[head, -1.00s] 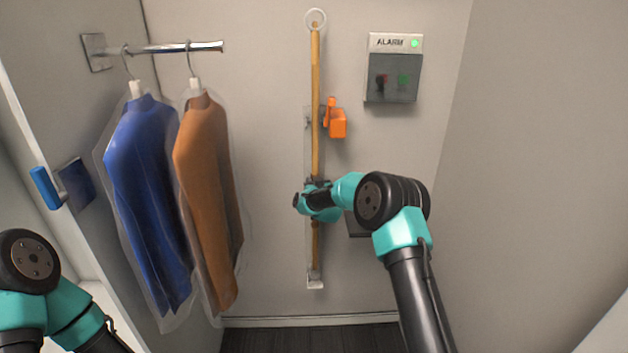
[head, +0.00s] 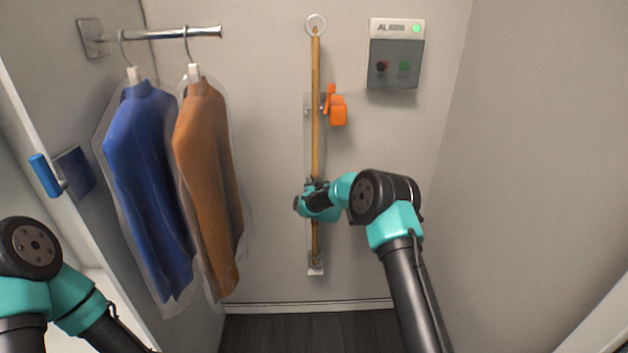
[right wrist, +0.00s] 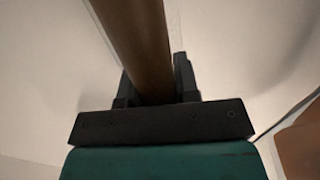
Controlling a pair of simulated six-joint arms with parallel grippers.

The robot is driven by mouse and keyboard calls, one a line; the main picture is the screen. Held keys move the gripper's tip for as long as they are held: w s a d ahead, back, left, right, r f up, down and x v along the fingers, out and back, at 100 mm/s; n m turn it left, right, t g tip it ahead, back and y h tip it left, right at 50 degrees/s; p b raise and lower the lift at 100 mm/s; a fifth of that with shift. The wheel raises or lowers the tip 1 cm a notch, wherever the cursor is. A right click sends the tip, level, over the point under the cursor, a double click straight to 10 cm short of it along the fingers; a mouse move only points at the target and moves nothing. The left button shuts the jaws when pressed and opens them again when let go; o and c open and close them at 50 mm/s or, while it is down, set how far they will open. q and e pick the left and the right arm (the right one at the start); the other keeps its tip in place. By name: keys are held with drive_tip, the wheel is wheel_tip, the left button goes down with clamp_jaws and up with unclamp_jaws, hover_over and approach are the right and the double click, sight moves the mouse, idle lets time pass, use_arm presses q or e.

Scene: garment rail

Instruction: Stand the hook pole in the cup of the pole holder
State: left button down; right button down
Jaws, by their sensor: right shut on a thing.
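The hook pole (head: 315,100) is a long wooden rod with a pale ring at its top. It stands about upright in front of the wall-mounted pole holder (head: 307,145), a narrow pale plate. The holder's small cup (head: 315,268) is at the bottom, and the pole's lower end is at it; I cannot tell whether it is inside. An orange clip (head: 337,110) sits beside the pole's upper half. My right gripper (head: 316,186) is shut around the pole below its middle. The pole also shows between its fingers in the right wrist view (right wrist: 138,45). My left gripper is out of view.
A blue garment (head: 145,180) and a brown garment (head: 205,180) in clear covers hang from a metal rail (head: 165,35) at the left. A grey alarm box (head: 395,62) with a green light is on the wall to the right.

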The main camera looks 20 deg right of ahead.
drive_tip(key=shift+f, duration=1.35)
drive_tip(key=c, duration=0.8)
unclamp_jaws()
drive_tip(key=shift+f, duration=0.1)
drive_tip(key=shift+s, duration=0.1)
drive_tip(key=s, duration=1.7)
drive_tip(key=shift+s+a+r, duration=0.1)
drive_tip(key=shift+a+r, duration=0.15)
drive_tip(key=shift+r, duration=0.05)
